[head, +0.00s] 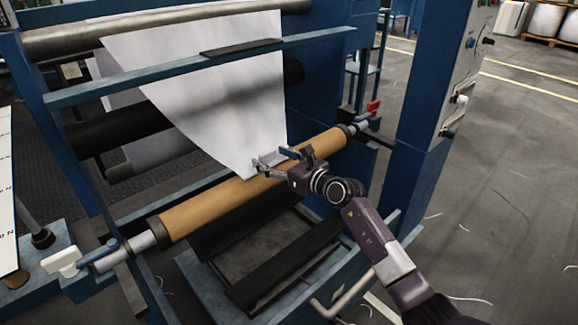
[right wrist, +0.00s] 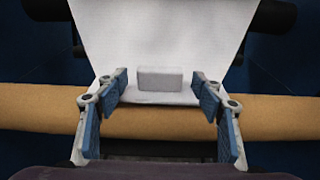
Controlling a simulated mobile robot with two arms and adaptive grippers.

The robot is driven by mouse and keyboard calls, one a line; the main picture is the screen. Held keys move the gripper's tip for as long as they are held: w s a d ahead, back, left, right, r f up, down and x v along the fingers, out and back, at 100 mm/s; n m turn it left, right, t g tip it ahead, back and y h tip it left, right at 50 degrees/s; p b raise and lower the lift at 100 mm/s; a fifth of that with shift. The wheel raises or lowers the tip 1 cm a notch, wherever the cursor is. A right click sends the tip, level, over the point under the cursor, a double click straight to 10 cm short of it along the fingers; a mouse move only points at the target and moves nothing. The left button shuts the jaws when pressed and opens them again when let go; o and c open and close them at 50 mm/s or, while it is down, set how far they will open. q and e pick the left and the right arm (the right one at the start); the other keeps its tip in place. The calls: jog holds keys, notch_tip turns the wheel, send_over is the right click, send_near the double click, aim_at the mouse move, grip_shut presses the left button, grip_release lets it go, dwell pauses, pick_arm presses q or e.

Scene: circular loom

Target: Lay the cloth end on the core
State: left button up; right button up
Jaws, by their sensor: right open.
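The white cloth (head: 215,95) hangs from the upper rollers and narrows to its free end, which also shows in the right wrist view (right wrist: 125,97). A small pale block (right wrist: 160,78) sits at that end. The brown cardboard core (head: 210,208) lies across the machine below; it also crosses the right wrist view (right wrist: 40,108). The cloth end overlaps the core's upper part in view; I cannot tell whether they touch. My right gripper (head: 271,160) is at the cloth end above the core. Its fingers are open, one on each side of the block (right wrist: 160,82). My left gripper is not in view.
A blue crossbar (head: 140,76) runs in front of the cloth. A blue post with controls (head: 430,80) stands right of the core. A white-handled clamp (head: 62,262) is at the core's left end, and a red handle (head: 373,106) near its right. Open floor lies at right.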

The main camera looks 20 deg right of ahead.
jog(key=v, duration=0.9)
dwell(0.3)
